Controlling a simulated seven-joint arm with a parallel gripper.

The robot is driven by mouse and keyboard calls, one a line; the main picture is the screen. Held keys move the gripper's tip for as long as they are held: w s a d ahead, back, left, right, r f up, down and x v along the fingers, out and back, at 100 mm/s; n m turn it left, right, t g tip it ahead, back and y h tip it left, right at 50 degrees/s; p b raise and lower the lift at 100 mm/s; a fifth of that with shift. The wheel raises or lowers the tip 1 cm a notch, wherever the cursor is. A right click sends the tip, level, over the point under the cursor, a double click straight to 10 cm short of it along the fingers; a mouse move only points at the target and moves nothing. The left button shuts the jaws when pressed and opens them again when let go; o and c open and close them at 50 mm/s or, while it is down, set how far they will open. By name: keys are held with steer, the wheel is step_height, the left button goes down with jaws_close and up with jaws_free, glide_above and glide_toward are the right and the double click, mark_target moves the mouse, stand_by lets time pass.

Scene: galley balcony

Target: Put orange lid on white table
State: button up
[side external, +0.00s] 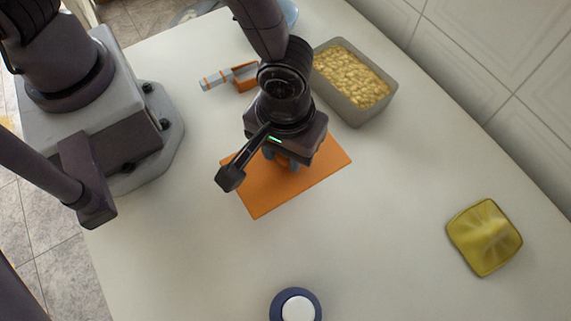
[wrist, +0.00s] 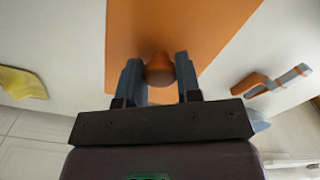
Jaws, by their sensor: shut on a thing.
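The orange lid (side external: 258,201) is a flat rectangle with a round knob, seen below my gripper in the side external view. In the wrist view the lid (wrist: 200,25) fills the upper middle, and its knob (wrist: 159,70) sits between my two fingers. My gripper (wrist: 160,75) is shut on the knob. In the side external view my gripper (side external: 284,162) is over the lid's middle and hides part of it. The white table (side external: 390,200) lies beneath; I cannot tell whether the lid touches it.
A grey container of yellow pieces (side external: 352,80) stands behind the lid. An orange and grey scoop (side external: 232,76) lies at the back left. A yellow-green cushion-like item (side external: 485,237) is at the right, and a blue and white round item (side external: 297,306) at the front.

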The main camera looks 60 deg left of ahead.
mark_target(285, 170)
steer(key=shift+f, duration=2.95)
steer(key=shift+f, duration=0.15)
steer(key=o, duration=0.9)
steer(key=shift+o, duration=0.2)
